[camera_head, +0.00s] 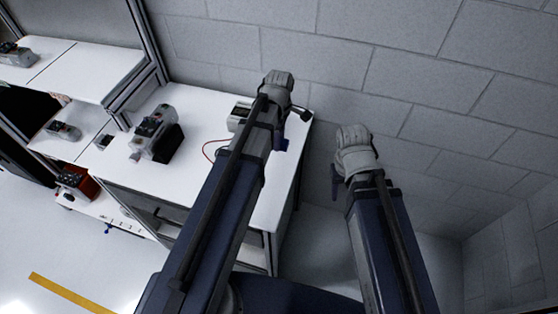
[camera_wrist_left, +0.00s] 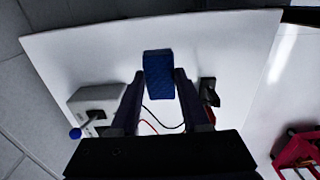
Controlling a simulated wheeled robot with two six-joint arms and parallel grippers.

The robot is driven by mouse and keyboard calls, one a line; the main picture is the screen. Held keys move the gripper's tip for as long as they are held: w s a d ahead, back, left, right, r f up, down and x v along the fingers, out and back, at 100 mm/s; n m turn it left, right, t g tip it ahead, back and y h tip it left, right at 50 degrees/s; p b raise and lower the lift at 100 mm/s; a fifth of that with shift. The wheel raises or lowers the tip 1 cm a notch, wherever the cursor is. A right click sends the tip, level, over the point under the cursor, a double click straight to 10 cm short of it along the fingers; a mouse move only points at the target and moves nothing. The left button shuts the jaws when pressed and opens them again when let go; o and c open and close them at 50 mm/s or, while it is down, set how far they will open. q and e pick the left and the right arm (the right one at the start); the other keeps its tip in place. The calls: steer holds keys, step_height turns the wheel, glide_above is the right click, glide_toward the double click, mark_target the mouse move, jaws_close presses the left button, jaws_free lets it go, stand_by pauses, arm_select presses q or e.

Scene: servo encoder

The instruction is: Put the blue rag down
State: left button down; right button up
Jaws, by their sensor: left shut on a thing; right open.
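The blue rag (camera_wrist_left: 158,75) is a small folded dark-blue block with a quilted texture in the left wrist view. My left gripper (camera_wrist_left: 159,88) is shut on it, with one finger on each side. A small blue patch beside my left wrist in the head view looks like the rag (camera_head: 283,145). It shows over the right end of the white table (camera_head: 213,118); I cannot tell whether it touches the top. My left arm hides most of that gripper in the head view. My right gripper (camera_head: 337,181) is open and empty, right of the table by the wall.
A grey box with a blue knob (camera_wrist_left: 98,103) stands left of the rag in the wrist view. A small black device (camera_wrist_left: 208,92) and red and black cables lie to the right and below. A grey-black machine (camera_head: 155,135) stands further left on the table.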

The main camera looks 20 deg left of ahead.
mark_target(279, 164)
arm_select(q)
steer(key=shift+f+b, duration=4.85)
steer(key=shift+f, duration=0.15)
steer(key=shift+f, duration=0.2)
steer(key=shift+c, duration=1.9)
jaws_free()
steer(key=shift+r, duration=0.25)
